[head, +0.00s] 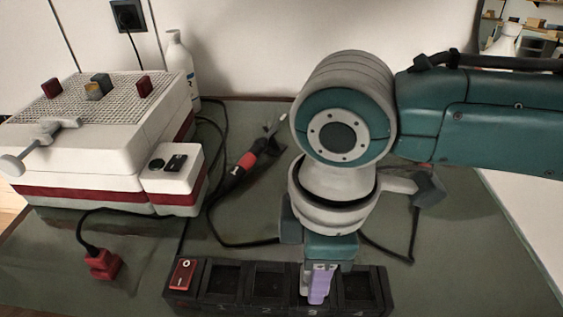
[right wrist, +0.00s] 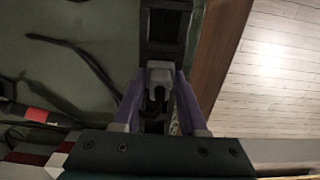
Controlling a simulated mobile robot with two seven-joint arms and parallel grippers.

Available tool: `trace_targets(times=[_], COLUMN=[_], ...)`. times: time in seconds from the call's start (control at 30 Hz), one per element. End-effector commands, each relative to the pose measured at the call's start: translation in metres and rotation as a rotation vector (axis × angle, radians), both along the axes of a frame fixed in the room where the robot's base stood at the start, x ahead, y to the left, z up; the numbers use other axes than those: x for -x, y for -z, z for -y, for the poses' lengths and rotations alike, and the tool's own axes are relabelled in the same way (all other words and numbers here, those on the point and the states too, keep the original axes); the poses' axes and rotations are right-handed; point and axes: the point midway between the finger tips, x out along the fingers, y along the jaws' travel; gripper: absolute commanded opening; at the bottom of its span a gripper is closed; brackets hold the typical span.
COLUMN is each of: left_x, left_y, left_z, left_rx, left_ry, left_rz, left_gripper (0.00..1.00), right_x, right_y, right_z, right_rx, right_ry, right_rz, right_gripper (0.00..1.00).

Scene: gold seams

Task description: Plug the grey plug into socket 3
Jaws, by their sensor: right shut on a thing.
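A black socket strip (head: 180,300) lies at the front of the bench, with numbered sockets and a lit red switch at its left end. My right gripper (head: 318,284) points down at socket 3, its purple fingers low over the strip. In the right wrist view, the fingers (right wrist: 158,95) are shut on the grey plug (right wrist: 160,73), which is in line with the strip (right wrist: 166,45). Whether the plug is in the socket or just above it, I cannot tell; the gripper hides most of it in the head view. My left gripper is not in view.
A red plug (head: 103,264) lies on the green mat (head: 450,270) at left. A white machine (head: 90,160) with a grid top stands behind it. A tool with a red band (head: 245,161) and dark cables lie mid-mat. A white bottle (head: 178,70) stands behind.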

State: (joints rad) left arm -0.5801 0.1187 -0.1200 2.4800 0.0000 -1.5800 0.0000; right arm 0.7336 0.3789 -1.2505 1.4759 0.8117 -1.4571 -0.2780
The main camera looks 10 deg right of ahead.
Motion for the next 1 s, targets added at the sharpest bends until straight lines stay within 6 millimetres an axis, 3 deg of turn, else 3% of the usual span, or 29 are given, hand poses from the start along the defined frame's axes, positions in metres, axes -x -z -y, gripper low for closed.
trace_targets(times=[1.0], left_x=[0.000], left_y=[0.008], left_z=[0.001], left_rx=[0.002], left_ry=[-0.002], left_rz=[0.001], left_gripper=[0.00], right_x=[0.000], right_y=[0.016], right_z=[0.001], right_rx=[0.002], right_ry=[-0.001], right_rz=[0.000], right_gripper=[0.00])
